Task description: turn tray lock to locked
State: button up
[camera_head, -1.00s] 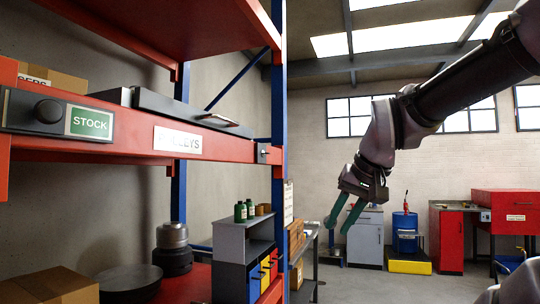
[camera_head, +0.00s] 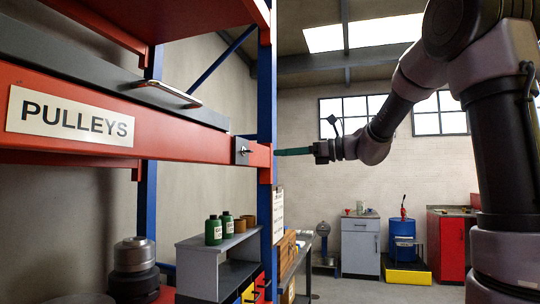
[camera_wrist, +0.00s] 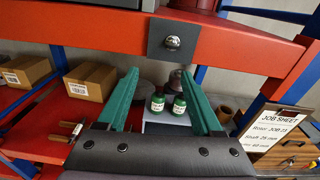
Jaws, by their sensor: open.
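The tray lock (camera_head: 242,151) is a small grey plate with a silver knob at the right end of the red shelf beam. In the wrist view the lock (camera_wrist: 172,42) is ahead of my fingers, upper centre; I cannot tell which way it is turned. The grey tray (camera_head: 120,95) with a metal handle (camera_head: 170,92) lies above the beam. My gripper (camera_head: 290,152) is level, its green fingers pointing left toward the post, with their far ends perhaps hidden behind it. In the wrist view my gripper (camera_wrist: 161,75) is open and empty, apart from the lock.
A blue post (camera_head: 265,90) stands just right of the lock. Below are green bottles (camera_head: 214,230) on a grey rack (camera_head: 208,262). Boxes (camera_wrist: 90,80) sit at left in the wrist view, a job sheet (camera_wrist: 272,130) at right. Space before the lock looks clear.

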aim_at(252, 151)
jog(key=shift+m+y, duration=0.3)
jog(key=shift+m, duration=0.1)
jog(key=x, duration=0.3)
jog(key=w+x, duration=0.1)
jog(key=x, duration=0.3)
jog(key=w+r+x, duration=0.1)
jog(key=x, duration=0.2)
jog(key=shift+w, duration=0.25)
grip_shut()
